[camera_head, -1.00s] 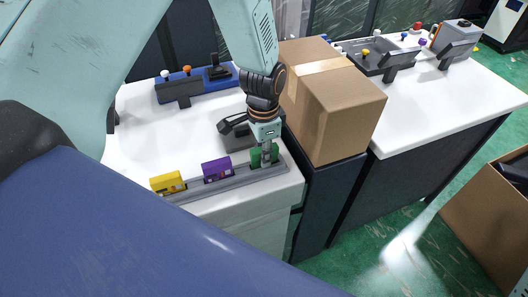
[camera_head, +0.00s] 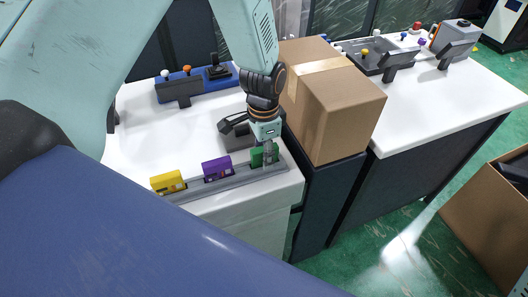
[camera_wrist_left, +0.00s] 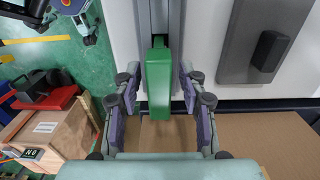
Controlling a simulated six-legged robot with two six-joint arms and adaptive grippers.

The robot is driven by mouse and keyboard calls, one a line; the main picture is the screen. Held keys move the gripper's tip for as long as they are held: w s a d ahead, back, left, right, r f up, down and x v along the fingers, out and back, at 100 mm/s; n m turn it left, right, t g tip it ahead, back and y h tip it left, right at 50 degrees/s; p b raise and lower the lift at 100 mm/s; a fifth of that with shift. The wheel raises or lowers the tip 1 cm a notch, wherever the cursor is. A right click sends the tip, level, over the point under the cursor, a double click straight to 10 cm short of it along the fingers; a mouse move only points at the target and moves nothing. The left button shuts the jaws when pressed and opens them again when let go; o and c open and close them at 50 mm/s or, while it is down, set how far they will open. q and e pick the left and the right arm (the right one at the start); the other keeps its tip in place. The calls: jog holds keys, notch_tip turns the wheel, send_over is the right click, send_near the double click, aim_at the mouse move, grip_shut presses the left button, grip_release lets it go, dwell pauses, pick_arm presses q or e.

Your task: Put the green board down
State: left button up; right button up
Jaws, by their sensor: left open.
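The green board (camera_head: 258,157) stands on the grey rail (camera_head: 230,182) at the right end of its row. In the left wrist view the green board (camera_wrist_left: 158,80) sits between the fingers of my left gripper (camera_wrist_left: 158,97), with a gap on both sides. My left gripper (camera_head: 268,158) is open and points down over the board, partly hiding it in the head view. The purple board (camera_head: 217,168) and the yellow board (camera_head: 168,182) stand on the same rail to the left. My right gripper is not in view.
A large cardboard box (camera_head: 335,105) stands close to the right of my left gripper. A dark phone-like device (camera_head: 238,133) is just behind the rail. A blue control panel (camera_head: 197,84) is at the back of the white table (camera_head: 135,130). An open carton (camera_head: 485,225) is at far right.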

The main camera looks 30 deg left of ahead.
pick_arm(q)
notch_tip(320, 180, up, 11)
jog(key=shift+r, duration=0.2)
jog(key=shift+w+r, duration=0.1)
jog(key=shift+r, duration=0.25)
